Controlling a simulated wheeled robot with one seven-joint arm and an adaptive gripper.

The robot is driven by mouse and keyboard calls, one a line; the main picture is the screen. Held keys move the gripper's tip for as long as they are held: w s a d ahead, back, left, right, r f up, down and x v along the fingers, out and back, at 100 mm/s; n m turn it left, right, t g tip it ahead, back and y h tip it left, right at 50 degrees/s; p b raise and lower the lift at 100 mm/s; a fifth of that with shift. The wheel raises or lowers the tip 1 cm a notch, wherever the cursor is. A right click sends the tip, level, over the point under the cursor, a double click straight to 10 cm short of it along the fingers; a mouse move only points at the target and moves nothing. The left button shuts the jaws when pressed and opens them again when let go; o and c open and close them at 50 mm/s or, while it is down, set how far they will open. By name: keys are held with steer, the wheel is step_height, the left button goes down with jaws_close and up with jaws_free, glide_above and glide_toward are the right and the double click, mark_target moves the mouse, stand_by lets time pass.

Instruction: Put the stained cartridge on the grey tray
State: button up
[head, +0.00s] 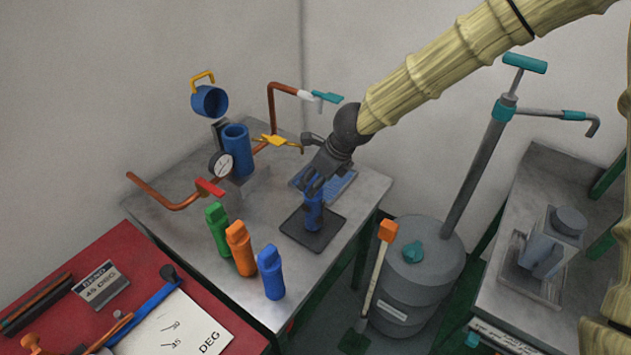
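The stained cartridge (313,216) is blue with dark patches. It is upright over the dark grey tray (325,239) on the metal bench, and its base looks to be at the tray surface, though I cannot tell for sure whether it touches. My gripper (314,190) reaches down from the upper right, with its fingers at the cartridge's top. The fingers partly hide that top, and I cannot tell whether they grip it or are apart from it.
Green (217,229), orange (241,249) and blue (271,272) cartridges stand at the bench's front. A blue ribbed mat (338,184) lies behind the tray. The blue cylinder (236,152), gauge (221,165) and copper pipes stand left. A grey drum (416,285) stands right of the bench.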

steer(key=v, duration=1)
steer(key=shift+s+d+r+b, duration=0.15)
steer(key=shift+d+r+b, duration=0.1)
steer(key=shift+b, duration=0.1)
